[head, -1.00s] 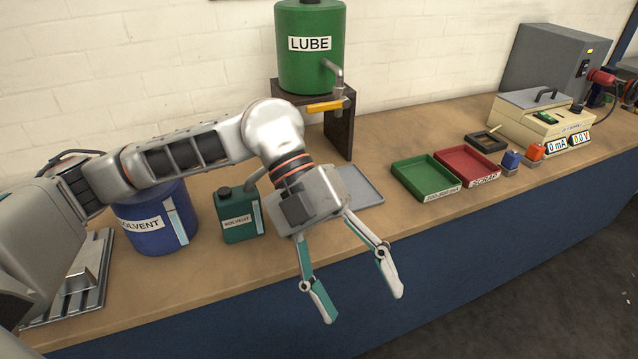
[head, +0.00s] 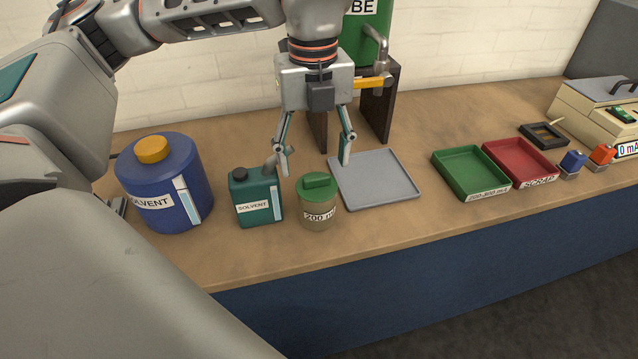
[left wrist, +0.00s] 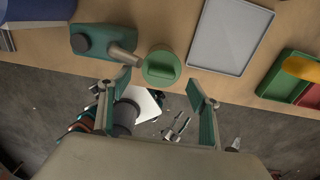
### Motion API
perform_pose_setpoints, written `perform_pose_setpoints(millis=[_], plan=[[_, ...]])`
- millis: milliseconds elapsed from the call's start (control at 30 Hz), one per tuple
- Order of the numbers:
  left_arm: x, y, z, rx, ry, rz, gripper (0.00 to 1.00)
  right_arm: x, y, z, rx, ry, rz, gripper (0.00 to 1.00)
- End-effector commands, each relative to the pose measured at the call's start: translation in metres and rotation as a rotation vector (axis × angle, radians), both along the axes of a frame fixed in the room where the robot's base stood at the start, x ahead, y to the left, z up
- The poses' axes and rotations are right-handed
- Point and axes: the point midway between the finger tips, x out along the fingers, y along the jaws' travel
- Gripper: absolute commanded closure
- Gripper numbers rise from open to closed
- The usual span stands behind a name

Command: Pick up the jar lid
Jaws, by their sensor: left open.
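The jar lid (head: 316,185) is green with a raised grip bar and sits on top of the jar (head: 318,214), a tan pot labelled "200 m…". The lid also shows in the left wrist view (left wrist: 160,66), seen from above. My left gripper (head: 314,168) points downward with its fingers spread and empty. In the head view its fingertips appear above and behind the lid. In the left wrist view the left gripper (left wrist: 158,82) has its fingers to either side and just below the lid in the picture. My right gripper is not in view.
A green solvent can (head: 256,203) stands close left of the jar, its spout towards it. A blue solvent drum (head: 165,200) is further left. A grey tray (head: 375,180) lies right of the jar. Green (head: 468,175) and red (head: 520,160) trays are further right. The lube stand (head: 380,105) is behind.

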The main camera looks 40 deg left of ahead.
Motion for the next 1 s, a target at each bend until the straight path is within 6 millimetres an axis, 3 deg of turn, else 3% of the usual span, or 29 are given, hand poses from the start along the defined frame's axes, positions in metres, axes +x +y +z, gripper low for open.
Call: perform_pose_setpoints(millis=[200,367,633,700,733,1000], plan=[[0.0,-0.004,-0.032,0.0,0.004,-0.004,0.37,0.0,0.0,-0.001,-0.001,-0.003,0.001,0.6],[0.0,-0.004,-0.047,-0.001,0.002,-0.002,0.37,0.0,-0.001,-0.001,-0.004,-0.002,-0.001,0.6],[0.0,-0.004,-0.049,-0.001,0.001,-0.003,0.37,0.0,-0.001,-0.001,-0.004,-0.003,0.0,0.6],[0.0,-0.004,-0.049,-0.002,0.001,-0.003,0.56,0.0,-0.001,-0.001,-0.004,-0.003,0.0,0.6],[0.0,-0.004,-0.049,-0.002,0.001,-0.003,0.58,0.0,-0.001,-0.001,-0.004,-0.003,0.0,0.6],[0.0,-0.004,-0.049,-0.002,0.001,-0.003,0.58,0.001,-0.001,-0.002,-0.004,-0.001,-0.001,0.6]])
